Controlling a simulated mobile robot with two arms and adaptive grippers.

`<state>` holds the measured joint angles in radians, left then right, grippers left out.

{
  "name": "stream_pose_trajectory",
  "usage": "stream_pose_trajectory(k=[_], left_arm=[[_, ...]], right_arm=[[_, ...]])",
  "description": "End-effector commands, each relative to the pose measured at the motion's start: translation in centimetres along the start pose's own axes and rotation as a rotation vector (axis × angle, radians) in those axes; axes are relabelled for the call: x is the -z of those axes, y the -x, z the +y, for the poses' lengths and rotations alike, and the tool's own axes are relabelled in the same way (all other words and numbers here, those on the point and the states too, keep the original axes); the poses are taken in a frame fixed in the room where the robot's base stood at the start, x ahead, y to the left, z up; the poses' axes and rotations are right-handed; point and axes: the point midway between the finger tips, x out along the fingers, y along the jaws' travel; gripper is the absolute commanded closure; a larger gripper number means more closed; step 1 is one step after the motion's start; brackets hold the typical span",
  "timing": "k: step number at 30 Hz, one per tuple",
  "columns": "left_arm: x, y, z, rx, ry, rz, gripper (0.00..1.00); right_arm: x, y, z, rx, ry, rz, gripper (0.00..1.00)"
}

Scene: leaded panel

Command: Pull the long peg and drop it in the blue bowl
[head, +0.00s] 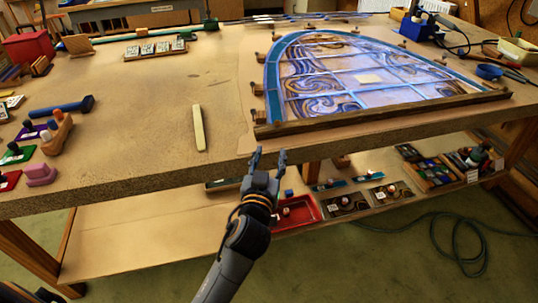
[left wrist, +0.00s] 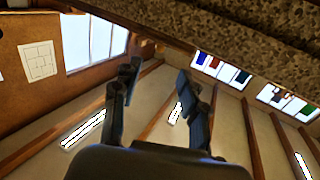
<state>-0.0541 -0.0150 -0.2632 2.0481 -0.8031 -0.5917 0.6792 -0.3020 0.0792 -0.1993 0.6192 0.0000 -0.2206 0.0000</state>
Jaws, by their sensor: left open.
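A leaded glass panel (head: 365,77) with an arched top lies on the table, with several small brown pegs around its edge. One peg (head: 257,88) stands at its left side and another (head: 258,116) near its front left corner. I cannot tell which peg is the long one. The blue bowl (head: 489,72) is on the table right of the panel. My left gripper (head: 269,156) is open and empty in front of the table's front edge, apart from the pegs. In the left wrist view its fingers (left wrist: 157,75) point up toward the ceiling. My right gripper is not in view.
A wooden bar (head: 385,112) runs along the panel's front. A pale strip (head: 198,128) lies on clear tabletop to the left. The table edge (left wrist: 250,45) overhangs in the left wrist view. A lower shelf holds a red tray (head: 297,212). A soldering station (head: 420,27) stands behind.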

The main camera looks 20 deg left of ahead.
Motion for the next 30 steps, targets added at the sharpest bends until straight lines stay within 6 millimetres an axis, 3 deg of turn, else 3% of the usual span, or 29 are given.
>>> stream_pose_trajectory(k=[5, 21, 30], left_arm=[[1.2, -0.8, -0.2, 0.008, 0.008, 0.022, 0.57], [1.3, -10.7, -0.3, 0.007, 0.005, 0.02, 0.57], [1.2, -13.5, -0.3, 0.007, 0.007, 0.019, 0.57]], right_arm=[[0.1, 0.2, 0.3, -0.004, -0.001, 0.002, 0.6], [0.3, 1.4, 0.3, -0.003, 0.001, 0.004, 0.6], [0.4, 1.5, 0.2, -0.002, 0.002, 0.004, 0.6]])
